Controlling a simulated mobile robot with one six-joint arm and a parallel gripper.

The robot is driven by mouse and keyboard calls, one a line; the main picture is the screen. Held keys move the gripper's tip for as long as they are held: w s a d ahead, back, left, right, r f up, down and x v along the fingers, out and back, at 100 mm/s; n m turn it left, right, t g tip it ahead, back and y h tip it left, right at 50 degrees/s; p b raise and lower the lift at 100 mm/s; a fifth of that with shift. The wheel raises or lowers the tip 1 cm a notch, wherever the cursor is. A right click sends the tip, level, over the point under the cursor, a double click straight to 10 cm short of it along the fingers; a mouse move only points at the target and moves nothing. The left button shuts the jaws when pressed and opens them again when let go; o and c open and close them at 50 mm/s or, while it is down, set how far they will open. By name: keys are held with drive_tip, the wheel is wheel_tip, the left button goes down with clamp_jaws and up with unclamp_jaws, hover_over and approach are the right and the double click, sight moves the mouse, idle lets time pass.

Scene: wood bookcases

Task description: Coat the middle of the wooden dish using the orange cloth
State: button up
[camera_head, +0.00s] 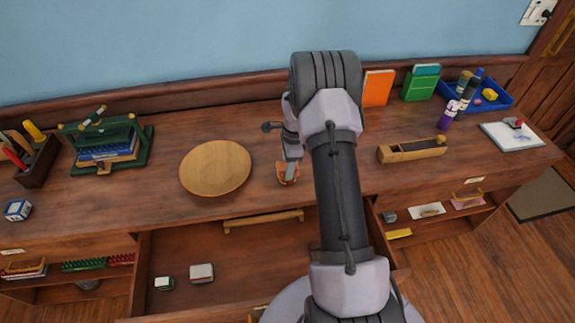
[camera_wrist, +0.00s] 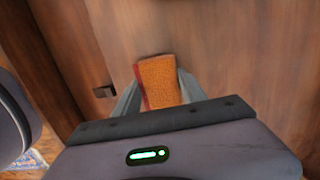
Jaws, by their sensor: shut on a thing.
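The wooden dish (camera_head: 215,168) is round and light brown and sits on the desktop, left of my arm. The orange cloth (camera_wrist: 160,82) is a small folded rectangle with a dark red edge, held between my gripper's fingers in the wrist view. My gripper (camera_head: 288,175) is to the right of the dish, apart from it, near the front edge of the desktop. It is shut on the cloth, which also shows in the head view (camera_head: 289,173). My arm hides part of the desktop right of the gripper.
An open drawer (camera_head: 220,262) with two small blocks juts out below the dish. A green stand with books (camera_head: 105,146) is at the left. A wooden plane-like block (camera_head: 412,150), a blue tray (camera_head: 500,103) and a white board (camera_head: 508,137) are at the right. Desktop between dish and gripper is clear.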

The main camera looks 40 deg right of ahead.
sight(285, 166)
drive_tip(key=shift+f+b, duration=0.55)
idle(1.6)
wheel_tip(285, 166, up, 7)
drive_tip(key=p, duration=0.4)
drive_tip(key=shift+r, duration=0.1)
idle(0.7)
